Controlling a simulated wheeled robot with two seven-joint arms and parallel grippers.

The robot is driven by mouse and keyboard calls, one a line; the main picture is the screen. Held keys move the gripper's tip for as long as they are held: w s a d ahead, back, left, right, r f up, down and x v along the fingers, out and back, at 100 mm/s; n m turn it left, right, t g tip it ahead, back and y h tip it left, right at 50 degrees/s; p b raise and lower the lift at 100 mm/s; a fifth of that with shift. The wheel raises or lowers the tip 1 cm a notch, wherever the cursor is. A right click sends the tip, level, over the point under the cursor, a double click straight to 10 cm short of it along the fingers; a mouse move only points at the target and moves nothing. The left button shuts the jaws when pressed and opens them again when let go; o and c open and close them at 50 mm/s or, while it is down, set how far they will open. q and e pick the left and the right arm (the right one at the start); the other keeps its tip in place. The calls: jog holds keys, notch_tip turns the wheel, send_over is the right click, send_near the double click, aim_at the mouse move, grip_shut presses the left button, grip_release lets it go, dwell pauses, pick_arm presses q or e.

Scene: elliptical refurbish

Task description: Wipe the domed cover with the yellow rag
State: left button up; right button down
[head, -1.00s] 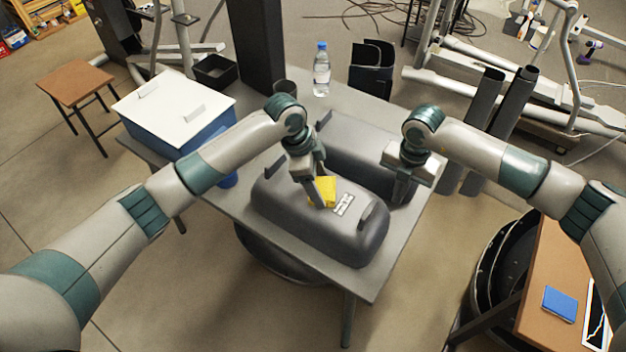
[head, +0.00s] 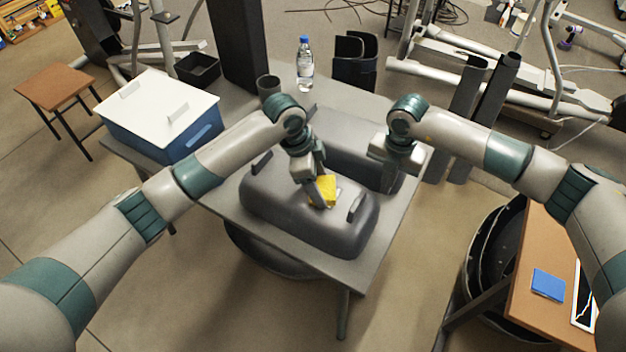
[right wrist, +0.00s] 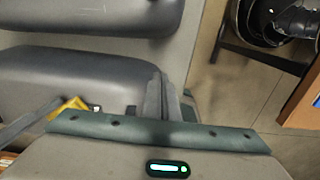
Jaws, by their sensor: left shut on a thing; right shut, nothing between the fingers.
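A dark grey domed cover (head: 280,215) with two upright handles lies on the grey table, nearer to me. My left gripper (head: 322,200) is shut on the yellow rag (head: 327,187) at the cover's top, beside the right-hand handle (head: 356,207). Whether the rag presses flat on the surface is hard to tell. The rag also shows at the lower left of the right wrist view (right wrist: 66,108). My right gripper (right wrist: 165,95) is shut and empty; in the head view its fingers are mostly hidden near the right end of a second grey dome (head: 345,150).
A blue box with a white lid (head: 160,105) stands at the table's left. A water bottle (head: 305,65), a dark cup (head: 268,86) and a black holder (head: 354,60) stand at the back. A wooden table (head: 530,270) and black bin (head: 490,250) are at right.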

pick_arm(q)
jog(key=shift+s+d, duration=0.3)
jog(key=shift+d, duration=0.15)
jog(key=shift+r, duration=0.1)
jog(key=shift+r, duration=3)
pick_arm(e)
jog(key=shift+r, duration=0.1)
pick_arm(q)
notch_tip(320, 180, up, 3)
jog(key=p, duration=0.3)
jog(key=shift+r, duration=0.15)
pick_arm(e)
notch_tip(320, 180, up, 6)
jog(key=shift+f, duration=0.1)
